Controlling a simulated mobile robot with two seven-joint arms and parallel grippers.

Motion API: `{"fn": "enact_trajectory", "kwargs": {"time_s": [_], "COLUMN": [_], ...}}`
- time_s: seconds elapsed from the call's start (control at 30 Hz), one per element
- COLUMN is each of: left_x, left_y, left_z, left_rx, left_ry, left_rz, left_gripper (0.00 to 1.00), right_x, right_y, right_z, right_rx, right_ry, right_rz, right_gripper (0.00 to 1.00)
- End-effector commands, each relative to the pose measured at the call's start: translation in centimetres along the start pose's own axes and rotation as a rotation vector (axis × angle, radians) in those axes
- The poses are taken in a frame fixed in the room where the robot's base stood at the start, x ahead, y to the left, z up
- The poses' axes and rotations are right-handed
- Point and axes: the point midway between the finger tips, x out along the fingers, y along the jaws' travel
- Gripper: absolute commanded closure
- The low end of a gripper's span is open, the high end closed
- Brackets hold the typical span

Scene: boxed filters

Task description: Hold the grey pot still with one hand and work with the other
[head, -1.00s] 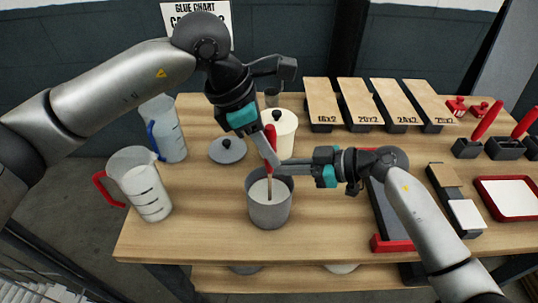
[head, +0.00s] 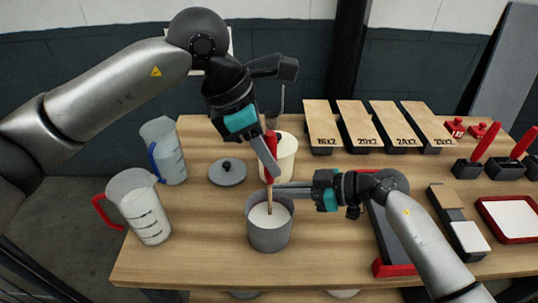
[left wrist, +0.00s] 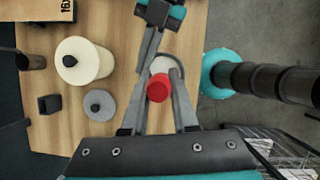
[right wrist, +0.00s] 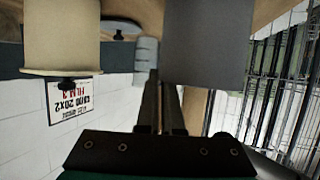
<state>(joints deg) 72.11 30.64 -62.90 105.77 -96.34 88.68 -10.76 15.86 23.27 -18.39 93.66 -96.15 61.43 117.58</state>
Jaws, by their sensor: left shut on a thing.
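The grey pot (head: 269,232) stands upright near the table's front edge, with a white substance inside. A stirring stick with a red handle (head: 270,142) stands nearly upright in it, its wooden shaft dipping into the white. My left gripper (head: 268,166) is shut on the stick above the pot; the red handle end (left wrist: 158,88) shows between its fingers in the left wrist view. My right gripper (head: 282,188) reaches in from the right at the pot's rim.
A cream pot (head: 288,160) and a grey lid (head: 227,173) lie behind. Two measuring jugs (head: 147,215) (head: 168,152) stand left. A dark tray with a red end (head: 393,268) is close right. Labelled boxes (head: 322,126) line the back. The table's front middle is clear.

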Motion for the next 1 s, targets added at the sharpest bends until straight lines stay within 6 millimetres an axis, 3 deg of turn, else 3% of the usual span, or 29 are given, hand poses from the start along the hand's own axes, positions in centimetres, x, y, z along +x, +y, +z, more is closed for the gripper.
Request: {"fn": "enact_trajectory", "kwargs": {"time_s": [0.03,0.43,1.0], "left_x": [0.1,-0.2,-5.1], "left_y": [0.0,0.0,0.0], "left_z": [0.0,0.1,2.1], "left_rx": [0.000,0.000,0.000], "left_ry": [0.000,-0.001,-0.001], "left_rz": [0.000,0.001,0.001], "left_gripper": [1.00,1.00,1.00], "right_x": [0.1,0.1,0.1], "right_y": [-0.3,-0.3,-0.3], "right_z": [1.0,1.0,1.0], "right_rx": [0.008,0.008,0.008], "right_ry": [-0.020,-0.020,-0.020], "right_rz": [-0.007,-0.007,-0.007], "right_gripper": [1.00,1.00,1.00]}}
